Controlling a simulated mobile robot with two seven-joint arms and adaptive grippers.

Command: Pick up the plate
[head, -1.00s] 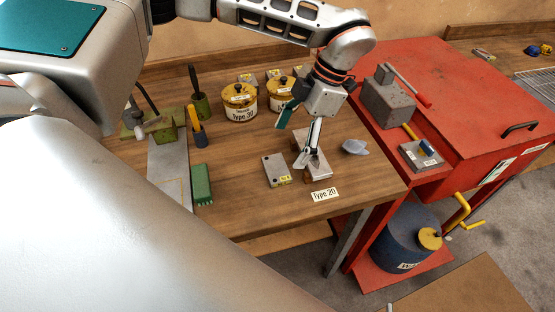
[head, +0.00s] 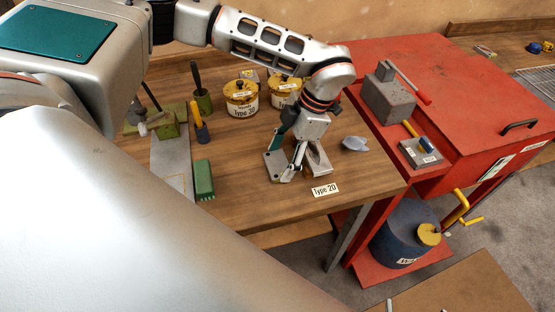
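A small grey metal plate (head: 271,164) with dark holes lies on the wooden workbench, partly hidden by my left gripper. My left gripper (head: 281,164) points down over this plate, its fingers spread, one near the plate's far side and one near its right side. I cannot tell whether they touch it. A second grey metal piece (head: 319,162) lies just right of the gripper, partly covered by it. A label reading "Type 20" (head: 325,190) is at the bench's front edge. My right gripper is not in view.
A green block (head: 203,180), a yellow-handled tool (head: 198,124) and yellow-lidded pots (head: 240,98) stand left and behind. A pale blue-grey piece (head: 355,143) lies to the right. A red cabinet (head: 450,85) adjoins the bench, with a grey block (head: 388,101) on it.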

